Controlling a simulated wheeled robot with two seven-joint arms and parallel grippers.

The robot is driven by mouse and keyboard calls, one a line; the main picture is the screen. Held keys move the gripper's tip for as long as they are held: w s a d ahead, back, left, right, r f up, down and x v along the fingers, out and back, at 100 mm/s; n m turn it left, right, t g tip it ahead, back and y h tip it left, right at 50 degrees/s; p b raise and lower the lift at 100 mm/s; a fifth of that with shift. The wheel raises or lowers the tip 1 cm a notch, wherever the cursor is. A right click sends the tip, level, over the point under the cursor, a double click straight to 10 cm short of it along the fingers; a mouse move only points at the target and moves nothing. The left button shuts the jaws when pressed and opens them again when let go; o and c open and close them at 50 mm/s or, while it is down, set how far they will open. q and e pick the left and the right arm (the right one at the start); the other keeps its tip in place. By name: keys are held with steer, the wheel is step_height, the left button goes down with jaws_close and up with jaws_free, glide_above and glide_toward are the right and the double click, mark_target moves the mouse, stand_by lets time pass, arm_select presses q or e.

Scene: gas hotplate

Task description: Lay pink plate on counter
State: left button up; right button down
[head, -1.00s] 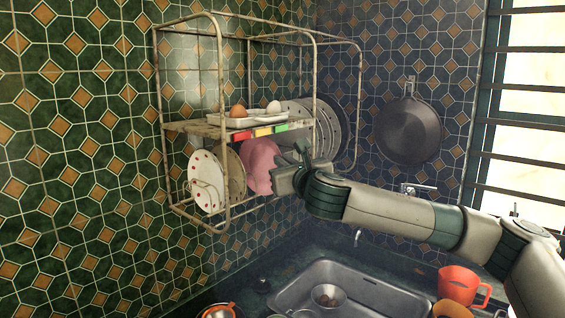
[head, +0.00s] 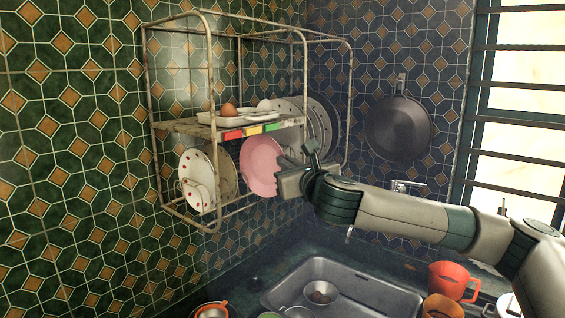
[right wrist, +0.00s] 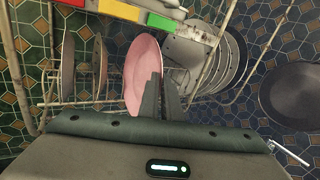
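The pink plate (head: 262,166) stands on edge in the lower level of the wire rack, its face towards the head camera. My right gripper (head: 290,165) is at the plate's right edge. In the right wrist view the fingers (right wrist: 163,88) are close together at the rim of the pink plate (right wrist: 143,70) and look shut on it; the contact is partly hidden. The dark counter (head: 240,278) lies below, around the sink. My left gripper is not in view.
The wire rack (head: 152,95) surrounds the plate. A white plate with red dots (head: 195,180) stands to its left, grey plates (head: 322,120) to its right. An egg tray (head: 238,118) sits above. A sink (head: 350,285), orange mug (head: 452,280) and hanging pan (head: 398,128) are nearby.

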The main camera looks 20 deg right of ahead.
steer(key=s+d+p, duration=0.1)
steer(key=s+d, duration=0.3)
steer(key=s, duration=0.2)
steer(key=shift+s+d, duration=0.2)
steer(key=shift+s, duration=0.2)
stand_by(1.0)
stand_by(1.5)
